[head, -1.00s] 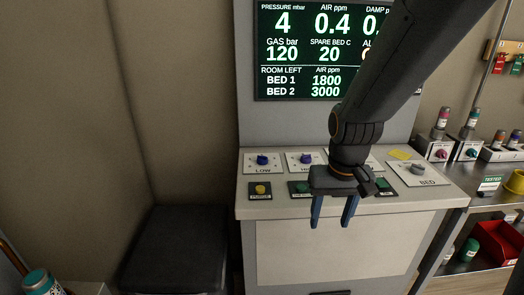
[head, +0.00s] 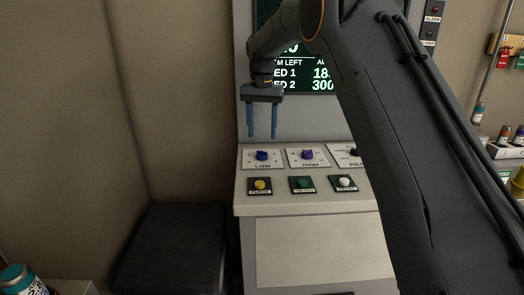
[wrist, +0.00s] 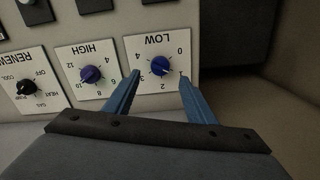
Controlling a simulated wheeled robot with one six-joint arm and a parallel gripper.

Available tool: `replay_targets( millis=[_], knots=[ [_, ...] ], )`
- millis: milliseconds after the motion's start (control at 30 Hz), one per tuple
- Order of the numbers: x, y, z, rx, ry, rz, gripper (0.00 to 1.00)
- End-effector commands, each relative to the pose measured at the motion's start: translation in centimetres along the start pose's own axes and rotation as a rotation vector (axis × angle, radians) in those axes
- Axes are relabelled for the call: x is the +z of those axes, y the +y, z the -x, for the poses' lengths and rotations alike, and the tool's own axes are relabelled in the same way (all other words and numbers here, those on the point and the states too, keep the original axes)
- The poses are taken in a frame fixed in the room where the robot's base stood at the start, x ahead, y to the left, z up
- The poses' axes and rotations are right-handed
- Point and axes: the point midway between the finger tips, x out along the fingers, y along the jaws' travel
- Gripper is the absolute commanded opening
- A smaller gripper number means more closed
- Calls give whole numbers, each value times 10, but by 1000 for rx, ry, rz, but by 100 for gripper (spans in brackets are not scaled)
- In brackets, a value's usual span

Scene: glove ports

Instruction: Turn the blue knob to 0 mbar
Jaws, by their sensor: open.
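The blue LOW knob (head: 262,156) sits on a white dial plate at the left of the sloping console. In the wrist view the LOW knob (wrist: 160,66) appears upside down, with marks 0 to 4 around it; its exact pointer setting is too small to read surely. The HIGH knob (head: 307,155), bluish purple, is just right of it and also shows in the wrist view (wrist: 90,74). My gripper (head: 262,135) is open and empty, pointing down above the LOW knob. In the wrist view its fingertips (wrist: 160,75) appear on either side of that knob, apart from it.
Yellow (head: 260,185), green (head: 303,184) and white (head: 345,183) buttons line the console's front. A black knob (head: 354,152) is right of HIGH, partly behind my arm. My arm hides most of the screen (head: 315,75), including the pressure reading. A dark stool (head: 170,250) stands left.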

Motion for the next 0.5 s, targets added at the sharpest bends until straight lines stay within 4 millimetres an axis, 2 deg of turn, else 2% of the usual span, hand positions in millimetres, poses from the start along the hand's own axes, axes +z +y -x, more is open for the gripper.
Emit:
replay_targets(
  millis=[400, 500],
  knots=[
    [1, 0, -57, 1, -2, 1, 50],
    [0, 0, -66, 0, 0, 1, 50]
  ],
)
